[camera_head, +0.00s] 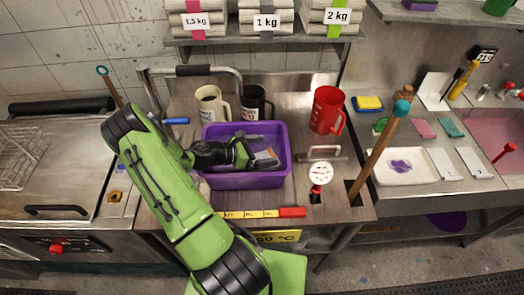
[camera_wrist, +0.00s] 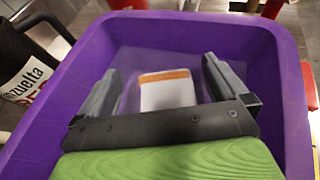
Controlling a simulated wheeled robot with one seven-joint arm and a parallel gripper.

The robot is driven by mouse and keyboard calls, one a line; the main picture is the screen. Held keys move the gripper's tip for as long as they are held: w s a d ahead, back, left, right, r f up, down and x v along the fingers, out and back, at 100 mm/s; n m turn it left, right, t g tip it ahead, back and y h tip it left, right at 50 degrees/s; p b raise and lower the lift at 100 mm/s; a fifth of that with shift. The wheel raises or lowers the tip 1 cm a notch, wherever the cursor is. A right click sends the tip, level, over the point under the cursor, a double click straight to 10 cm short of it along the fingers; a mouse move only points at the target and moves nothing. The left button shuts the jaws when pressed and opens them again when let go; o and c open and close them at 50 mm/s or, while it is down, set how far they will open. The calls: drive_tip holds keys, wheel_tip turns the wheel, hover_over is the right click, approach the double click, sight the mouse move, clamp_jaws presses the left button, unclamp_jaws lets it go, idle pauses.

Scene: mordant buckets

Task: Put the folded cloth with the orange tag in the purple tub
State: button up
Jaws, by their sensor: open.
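The purple tub (camera_head: 245,180) stands on the metal worktop, and its walls surround my gripper in the wrist view (camera_wrist: 285,75). A pale folded cloth with an orange tag (camera_wrist: 167,92) lies inside the tub, on its floor as far as I can tell. My gripper (camera_wrist: 160,72) is open and reaches down into the tub. Its fingers are on either side of the cloth, with visible gaps. In the head view my gripper (camera_head: 262,157) hides part of the tub's inside, and only a bit of the cloth may show.
A white mug (camera_head: 210,105) and a black mug (camera_head: 254,102) stand behind the tub. A red jug (camera_head: 326,110) stands behind it to the right. A dial gauge (camera_head: 320,172) and a wooden stick (camera_head: 380,150) are at the right. Weight-labelled stacks (camera_head: 267,20) sit on the shelf above.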

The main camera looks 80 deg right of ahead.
drive_tip(key=v, duration=1.2)
drive_tip(key=shift+r+b, duration=0.25)
drive_tip(key=shift+b, duration=0.05)
drive_tip(key=shift+a, duration=0.1)
drive_tip(key=w+a+r+m+t+y, duration=0.25)
drive_tip(key=w+a+r+t, duration=0.3)
drive_tip(key=a, duration=0.35)
drive_tip(key=w+a+r+m+t+y, duration=0.1)
drive_tip(key=w+a+r+m+t, duration=0.2)
drive_tip(key=w+a+r+t, duration=0.45)
drive_tip(key=s+a+r+t+y, duration=0.1)
drive_tip(key=s+a+r+y, duration=0.1)
drive_tip(key=a, duration=0.7)
drive_tip(key=s+a+r+m+t+y, duration=0.1)
drive_tip(key=s+a+r+t+y, duration=0.1)
drive_tip(key=s+a+r, duration=0.3)
drive_tip(key=s+a, duration=0.1)
drive_tip(key=a, duration=0.3)
drive_tip(key=shift+t, duration=0.3)
drive_tip(key=shift+s+m, duration=0.1)
drive_tip(key=shift+m, duration=0.15)
